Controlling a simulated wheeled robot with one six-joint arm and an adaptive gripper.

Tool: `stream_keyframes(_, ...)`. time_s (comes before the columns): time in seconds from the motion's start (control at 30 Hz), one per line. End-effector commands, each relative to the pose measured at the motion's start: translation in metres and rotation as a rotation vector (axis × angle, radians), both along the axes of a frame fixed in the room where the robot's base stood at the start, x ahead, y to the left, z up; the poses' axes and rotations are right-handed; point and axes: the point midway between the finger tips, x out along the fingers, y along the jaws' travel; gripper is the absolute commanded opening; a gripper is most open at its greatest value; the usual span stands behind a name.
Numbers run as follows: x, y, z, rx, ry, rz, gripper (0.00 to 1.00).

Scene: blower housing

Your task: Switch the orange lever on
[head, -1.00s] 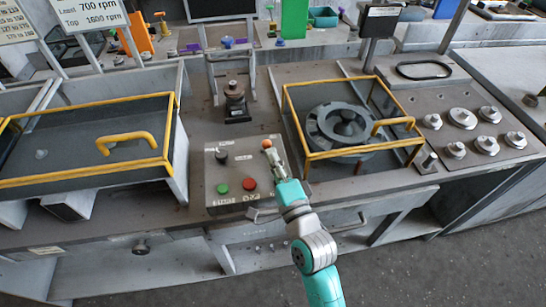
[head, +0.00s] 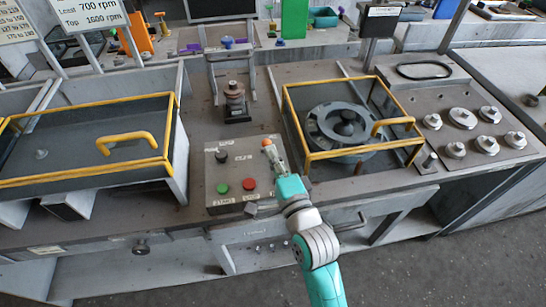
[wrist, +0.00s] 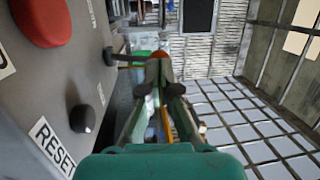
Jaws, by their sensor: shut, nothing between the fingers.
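The grey control box (head: 219,185) stands on the bench and carries the orange lever. The lever's orange knob (head: 266,142) shows just beyond my gripper (head: 273,156) in the head view. In the wrist view, a dark lever stem (wrist: 128,58) sticks out from the panel and its orange knob (wrist: 158,54) lies right beyond my shut fingertips (wrist: 160,76). My gripper is empty. I cannot tell whether the fingertips touch the lever. Its base is hidden in the head view by my gripper.
The box also has a black knob (head: 221,157), a green button (head: 223,188) and a red button (head: 249,184). A yellow-framed guard (head: 305,155) over a round housing stands close on the right. Another yellow-framed cover (head: 80,180) is on the left.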

Motion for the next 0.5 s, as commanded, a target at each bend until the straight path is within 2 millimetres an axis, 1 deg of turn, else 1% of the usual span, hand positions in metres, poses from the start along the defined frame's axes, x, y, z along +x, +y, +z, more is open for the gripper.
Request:
stream_keyframes(0.27,0.006,0.001,0.008,-0.022,0.078,0.0,0.0)
stream_keyframes(0.5,0.017,0.005,0.02,-0.065,0.229,-0.001,0.0)
